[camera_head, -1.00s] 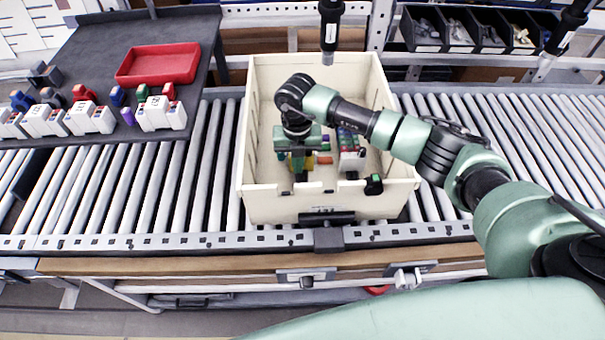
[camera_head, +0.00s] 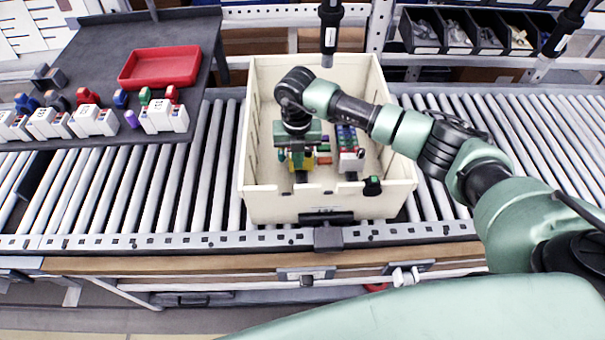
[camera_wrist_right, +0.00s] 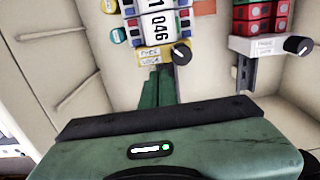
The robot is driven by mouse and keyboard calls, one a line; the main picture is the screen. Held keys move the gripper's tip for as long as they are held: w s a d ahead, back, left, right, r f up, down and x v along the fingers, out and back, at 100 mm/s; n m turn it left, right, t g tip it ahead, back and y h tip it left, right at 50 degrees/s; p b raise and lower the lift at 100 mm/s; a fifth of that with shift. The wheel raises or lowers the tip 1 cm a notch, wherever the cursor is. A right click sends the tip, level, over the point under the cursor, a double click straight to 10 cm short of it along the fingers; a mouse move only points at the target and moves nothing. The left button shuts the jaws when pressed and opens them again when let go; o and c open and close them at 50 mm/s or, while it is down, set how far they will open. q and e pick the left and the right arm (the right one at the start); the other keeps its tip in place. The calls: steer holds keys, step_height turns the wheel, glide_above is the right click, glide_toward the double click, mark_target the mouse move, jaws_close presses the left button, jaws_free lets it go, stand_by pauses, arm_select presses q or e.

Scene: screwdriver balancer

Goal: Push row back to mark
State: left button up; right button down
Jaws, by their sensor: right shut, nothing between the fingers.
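A cream bin (camera_head: 395,190) stands on the roller conveyor. Inside are two rows of small modules. The left row (camera_head: 324,160) has yellow, green and blue parts; in the right wrist view it shows a white strip marked 046 (camera_wrist_right: 157,27) and a yellow label at its near end. The right row (camera_head: 348,148) has red and green modules and a white end block (camera_wrist_right: 257,46). My right gripper (camera_head: 300,172) points down into the bin at the left row's near end, shut and empty. Its fingers partly hide that row; contact cannot be told. No mark is identifiable. My left gripper is out of view.
The bin walls stand close around the gripper. A small black knob (camera_head: 372,186) is at the bin's near wall. A dark table (camera_head: 100,60) at left holds a red tray (camera_head: 160,67) and several white module blocks (camera_head: 163,116). A black tool (camera_head: 330,30) hangs behind the bin.

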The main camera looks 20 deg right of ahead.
step_height(320, 180, up, 11)
steer(key=p, duration=0.7)
steer(key=shift+s+r, duration=0.15)
steer(key=shift+s, duration=0.25)
steer(key=shift+a, duration=0.1)
